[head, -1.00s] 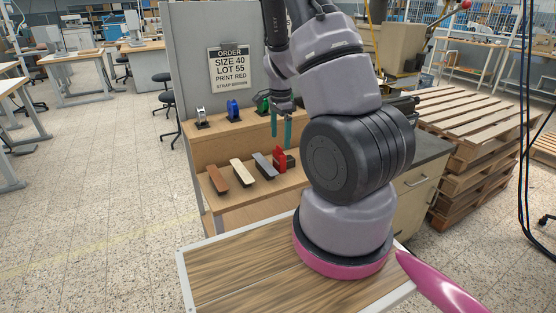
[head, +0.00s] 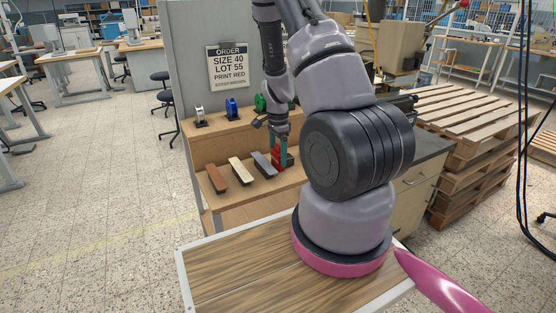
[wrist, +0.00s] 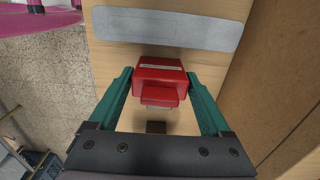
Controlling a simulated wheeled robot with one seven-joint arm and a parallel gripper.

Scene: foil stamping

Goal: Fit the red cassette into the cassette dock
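The red cassette (head: 276,160) stands on the lower wooden shelf, at the right end of a row of bars. In the wrist view the red cassette (wrist: 160,75) shows as a wide red block with a narrower red part in front. My gripper (head: 279,150) is lowered at it, with teal fingers on either side. In the wrist view the tips of my gripper (wrist: 160,80) lie right at the cassette's left and right sides. Whether they press on it or leave a thin gap is not clear. I cannot make out the cassette dock for certain.
Brown (head: 216,178), cream (head: 240,171) and grey (head: 264,165) bars lie left of the cassette. A dark block (head: 290,159) is close on its right. White (head: 200,116), blue (head: 231,108) and green (head: 261,103) spools stand on the upper shelf. An order sign (head: 227,66) hangs behind.

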